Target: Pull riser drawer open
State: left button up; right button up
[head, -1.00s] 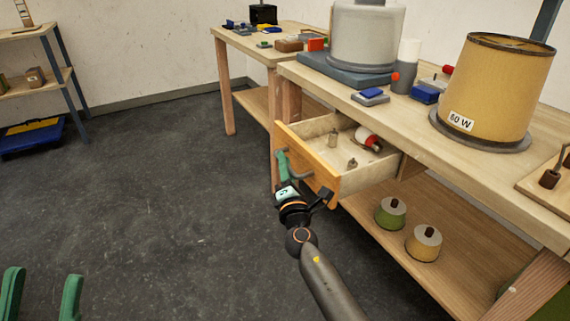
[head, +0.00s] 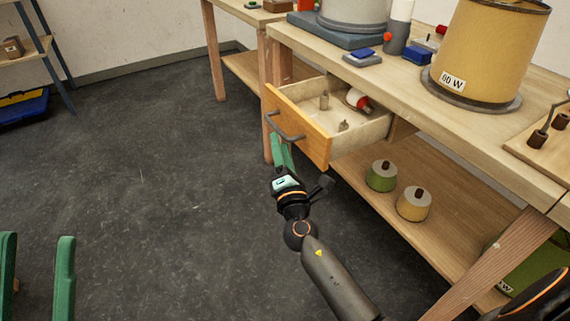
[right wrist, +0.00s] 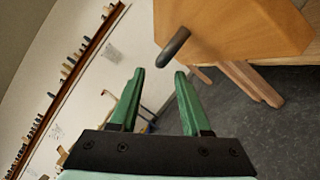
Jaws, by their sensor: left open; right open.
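The riser drawer (head: 308,136) stands pulled out from under the bench top, with its wooden front facing left. Its dark bar handle (head: 285,129) is on that front and also shows in the right wrist view (right wrist: 173,47). My right gripper (head: 279,142) is open and empty, just below the handle in the head view. In the right wrist view its green fingers (right wrist: 159,76) are spread, with the handle beyond the tips and not between them. My left gripper (head: 36,245) is open and empty at the lower left, far from the drawer.
Inside the drawer lie a red-and-white item (head: 358,99) and small metal parts. The bench top holds a yellow 60 W shade (head: 490,50). A lower shelf holds green (head: 381,177) and yellow (head: 413,206) pots. The floor (head: 150,190) left of the drawer is clear.

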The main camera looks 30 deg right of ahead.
jog(key=v, duration=0.6)
dwell(0.4)
